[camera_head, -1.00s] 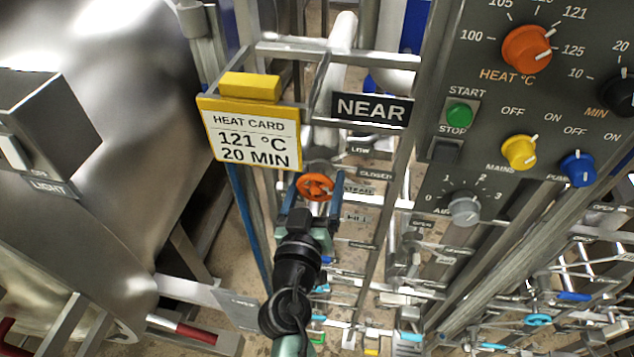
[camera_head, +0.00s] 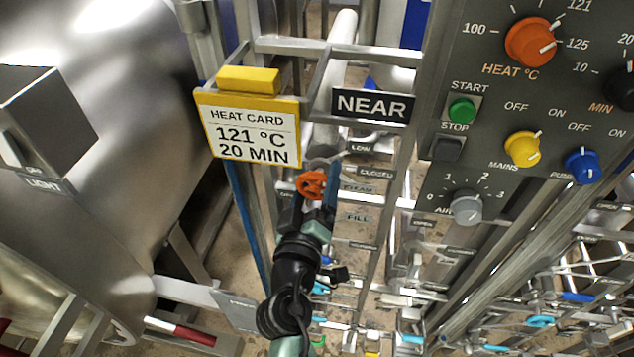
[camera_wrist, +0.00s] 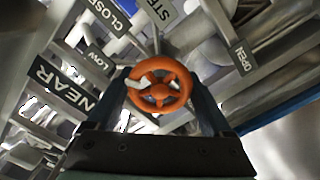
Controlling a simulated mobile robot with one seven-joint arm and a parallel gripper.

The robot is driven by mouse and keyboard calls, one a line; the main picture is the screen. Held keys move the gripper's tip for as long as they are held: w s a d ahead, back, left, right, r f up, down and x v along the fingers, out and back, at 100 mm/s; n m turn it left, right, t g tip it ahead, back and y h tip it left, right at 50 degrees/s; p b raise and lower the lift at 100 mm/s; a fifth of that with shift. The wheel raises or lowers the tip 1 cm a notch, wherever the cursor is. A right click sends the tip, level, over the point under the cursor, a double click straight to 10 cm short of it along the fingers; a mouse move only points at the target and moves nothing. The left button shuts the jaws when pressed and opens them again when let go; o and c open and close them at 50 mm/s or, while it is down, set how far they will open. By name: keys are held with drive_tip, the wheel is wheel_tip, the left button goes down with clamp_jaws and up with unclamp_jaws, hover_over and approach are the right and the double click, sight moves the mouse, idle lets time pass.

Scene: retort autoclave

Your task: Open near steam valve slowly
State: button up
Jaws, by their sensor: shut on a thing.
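The near steam valve has a small orange handwheel (camera_head: 311,185) below the NEAR sign in the head view. In the wrist view the orange handwheel (camera_wrist: 158,85) sits between my two fingers, its spokes and hub facing the camera. A pale mark shows on its left rim. My gripper (camera_head: 314,192) is shut on the wheel, with a finger on each side of the rim; it also shows in the wrist view (camera_wrist: 160,100). The STEAM label (camera_wrist: 160,12) is partly cut off. An OPEN label (camera_wrist: 242,57) and a CLOSED label (camera_wrist: 108,15) lie on either side of the wheel.
The NEAR sign (camera_head: 372,106) and yellow heat card (camera_head: 250,130) hang on the frame above the wheel. The control panel (camera_head: 480,120) stands close on the right. The large steel vessel (camera_head: 90,130) fills the left. Pipes and small valves crowd below.

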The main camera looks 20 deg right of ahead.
drive_tip(key=shift+n, duration=1.5)
drive_tip(key=o, duration=1.1)
drive_tip(key=shift+o, duration=0.2)
drive_tip(key=shift+s+a, duration=0.1)
drive_tip(key=b+v, duration=0.4)
drive_tip(key=v, duration=0.8)
drive_tip(key=shift+s+a, duration=0.2)
drive_tip(key=shift+s, duration=0.1)
